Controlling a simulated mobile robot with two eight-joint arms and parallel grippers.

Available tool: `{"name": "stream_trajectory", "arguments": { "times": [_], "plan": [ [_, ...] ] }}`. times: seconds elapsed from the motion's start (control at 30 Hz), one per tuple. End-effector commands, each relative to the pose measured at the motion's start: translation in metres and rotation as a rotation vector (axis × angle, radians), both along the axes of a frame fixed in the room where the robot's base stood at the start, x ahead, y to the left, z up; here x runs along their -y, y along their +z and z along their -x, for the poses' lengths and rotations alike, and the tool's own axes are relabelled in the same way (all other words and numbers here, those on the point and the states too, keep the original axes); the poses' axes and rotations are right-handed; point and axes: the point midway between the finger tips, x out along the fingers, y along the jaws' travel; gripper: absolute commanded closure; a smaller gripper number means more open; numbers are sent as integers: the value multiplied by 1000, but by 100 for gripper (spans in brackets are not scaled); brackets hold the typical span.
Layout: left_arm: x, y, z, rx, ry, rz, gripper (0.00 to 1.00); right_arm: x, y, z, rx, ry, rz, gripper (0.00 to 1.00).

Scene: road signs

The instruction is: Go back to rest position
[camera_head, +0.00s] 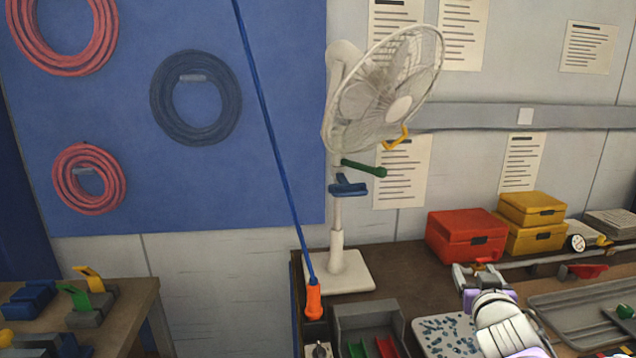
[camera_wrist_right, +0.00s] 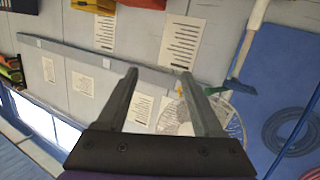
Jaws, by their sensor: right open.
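My right gripper (camera_head: 476,272) is above the workbench in the head view, in front of the red box, with its white and purple arm coming up from the bottom. In the right wrist view the two grey fingers of this gripper (camera_wrist_right: 158,73) are apart with nothing between them. Behind them lie the wall and its paper sheets. My left gripper is in neither view.
A white standing fan (camera_head: 385,95) rises from the bench (camera_head: 395,280). A blue cable (camera_head: 270,120) with an orange end hangs left of it. Red box (camera_head: 466,235) and yellow boxes (camera_head: 532,220) stand behind the gripper. Grey trays (camera_head: 590,315) lie right.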

Motion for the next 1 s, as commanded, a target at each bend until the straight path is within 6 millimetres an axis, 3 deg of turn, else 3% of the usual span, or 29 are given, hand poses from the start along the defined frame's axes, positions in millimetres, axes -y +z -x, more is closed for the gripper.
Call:
{"name": "stream_trajectory", "arguments": {
  "times": [0.03,0.1,0.3,0.5,0.6,0.7,1.0],
  "plan": [
    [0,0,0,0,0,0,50,-11,-30,26,-81,-22,-24,31],
    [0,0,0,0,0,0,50,-24,-71,59,-198,-42,-54,31],
    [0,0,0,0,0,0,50,-69,-179,157,-525,-6,-131,31],
    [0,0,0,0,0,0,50,-113,-256,242,-782,103,-184,31],
    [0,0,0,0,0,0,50,-126,-276,267,-856,147,-199,31],
    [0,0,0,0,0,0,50,-133,-286,281,-894,172,-206,31],
    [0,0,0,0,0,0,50,-134,-288,284,-904,177,-207,31]
  ]
}}
